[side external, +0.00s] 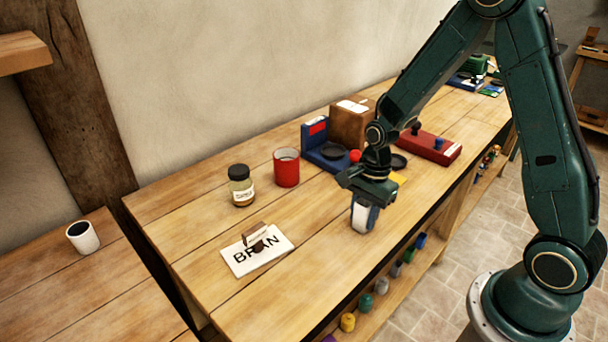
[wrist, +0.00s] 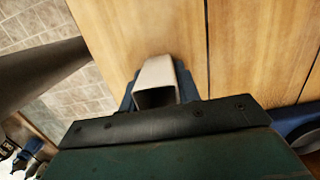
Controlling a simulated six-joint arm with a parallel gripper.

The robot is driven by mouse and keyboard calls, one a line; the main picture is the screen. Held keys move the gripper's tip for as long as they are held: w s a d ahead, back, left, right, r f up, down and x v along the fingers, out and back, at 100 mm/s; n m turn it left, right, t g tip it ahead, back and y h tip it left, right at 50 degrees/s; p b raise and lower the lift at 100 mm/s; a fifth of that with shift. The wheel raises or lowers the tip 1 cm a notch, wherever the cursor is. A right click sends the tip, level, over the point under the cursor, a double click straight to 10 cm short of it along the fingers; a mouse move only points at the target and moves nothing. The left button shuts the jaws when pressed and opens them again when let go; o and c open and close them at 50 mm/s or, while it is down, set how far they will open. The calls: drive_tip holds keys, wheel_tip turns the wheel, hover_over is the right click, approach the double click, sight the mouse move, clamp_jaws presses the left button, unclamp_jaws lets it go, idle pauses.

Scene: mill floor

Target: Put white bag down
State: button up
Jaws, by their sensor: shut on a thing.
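The white bag (side external: 360,217) is a small pale block-like thing held under my gripper (side external: 365,208), near the front edge of the wooden bench. In the wrist view the white bag (wrist: 157,72) sits between the blue fingers of my gripper (wrist: 157,88), with its dark open end facing the camera. My gripper is shut on it and points down at the bench top. I cannot tell whether its bottom touches the wood. A white card (side external: 272,258) reading BRAN lies on the bench to the left, with a small brown thing on it.
A dark-lidded jar (side external: 241,187) and red mug (side external: 286,168) stand behind the card. A blue device (side external: 318,149), brown box (side external: 349,126) and red box (side external: 438,149) are farther back. A white cup (side external: 83,238) stands on the left bench. Bare wood lies between card and bag.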

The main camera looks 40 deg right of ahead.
drive_tip(key=shift+f, duration=0.15)
drive_tip(key=o, duration=1)
drive_tip(key=r, duration=0.4)
drive_tip(key=d+r, duration=0.1)
drive_tip(key=r, duration=0.7)
drive_tip(key=shift+d+r, duration=0.15)
drive_tip(key=shift+d, duration=0.05)
